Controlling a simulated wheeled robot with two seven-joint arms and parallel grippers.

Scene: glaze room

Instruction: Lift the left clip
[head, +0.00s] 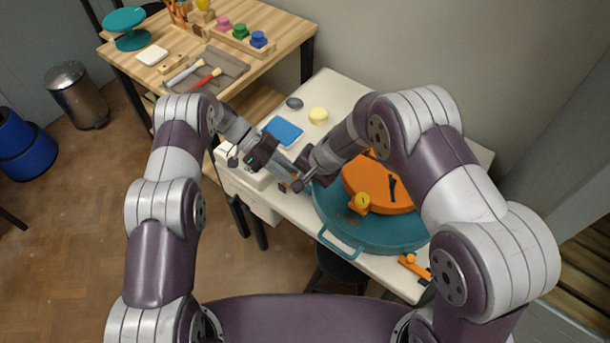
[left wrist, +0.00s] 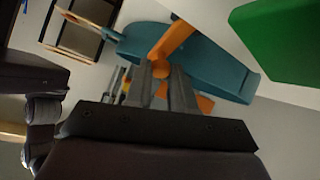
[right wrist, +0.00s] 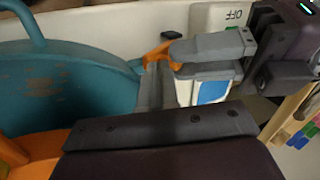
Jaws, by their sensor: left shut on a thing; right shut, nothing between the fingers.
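The left clip is an orange lever clip at the left rim of a teal round vessel (head: 325,210). My left gripper (head: 288,174) is shut on this left clip (right wrist: 158,54); the clip's orange arm also shows beyond the fingers in the left wrist view (left wrist: 172,40). I cannot tell whether the clip is clear of the rim. My right gripper (right wrist: 155,85) is shut and empty, close beside the clip and the left fingers. A second orange clip (head: 414,267) is at the vessel's front right. An orange lid (head: 370,185) with a yellow gauge (head: 361,201) lies on the vessel.
A blue tray (head: 283,132), a yellow disc (head: 318,115) and a dark disc (head: 294,103) lie on the white table (head: 345,93) behind my grippers. A white box marked OFF (right wrist: 222,15) stands close by. A wooden table (head: 283,27) with tools is at the back left.

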